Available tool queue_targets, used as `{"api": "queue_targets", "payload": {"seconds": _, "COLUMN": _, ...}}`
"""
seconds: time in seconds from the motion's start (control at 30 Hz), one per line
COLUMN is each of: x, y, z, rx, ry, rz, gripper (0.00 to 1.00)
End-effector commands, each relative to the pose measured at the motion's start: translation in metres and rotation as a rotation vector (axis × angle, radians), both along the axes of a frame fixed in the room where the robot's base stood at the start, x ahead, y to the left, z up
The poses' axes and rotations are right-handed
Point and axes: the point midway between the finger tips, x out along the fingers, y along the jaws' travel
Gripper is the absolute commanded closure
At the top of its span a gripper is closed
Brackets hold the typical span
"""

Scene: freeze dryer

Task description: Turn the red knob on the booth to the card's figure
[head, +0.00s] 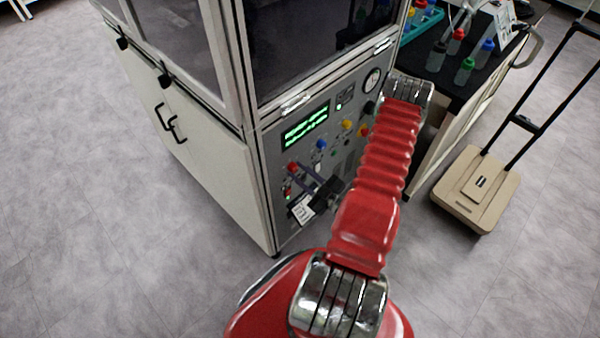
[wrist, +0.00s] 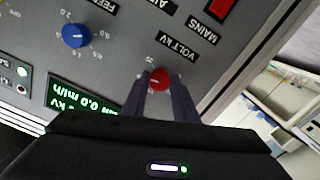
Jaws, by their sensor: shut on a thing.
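The red knob (head: 292,167) is on the grey control panel of the booth (head: 330,125), near the panel's left side below the green display. In the wrist view the red knob (wrist: 159,79) is beside the label VOLT KV, which appears upside down. My gripper (wrist: 160,84) has a dark finger on each side of the knob and is shut on it. In the head view my gripper (head: 298,169) reaches the panel from the lower right.
The green display (wrist: 85,99) shows 0.0 ml/h and a kV line. A blue knob (wrist: 76,35) is beside the red one, and a red MAINS part (wrist: 221,8) is near the panel edge. A beige trolley (head: 477,190) stands right of the booth. The floor at left is clear.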

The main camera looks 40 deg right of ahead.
Motion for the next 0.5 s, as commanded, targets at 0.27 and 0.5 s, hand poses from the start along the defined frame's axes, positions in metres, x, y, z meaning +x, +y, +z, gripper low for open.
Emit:
{"api": "queue_targets", "payload": {"seconds": 0.27, "x": -0.0003, "y": 0.0012, "z": -0.0020, "rx": 0.244, "ry": 0.012, "rz": 0.000, "gripper": 0.96}}
{"api": "queue_targets", "payload": {"seconds": 0.5, "x": -0.0002, "y": 0.0012, "z": -0.0016, "rx": 0.384, "ry": 0.015, "rz": 0.000, "gripper": 0.96}}
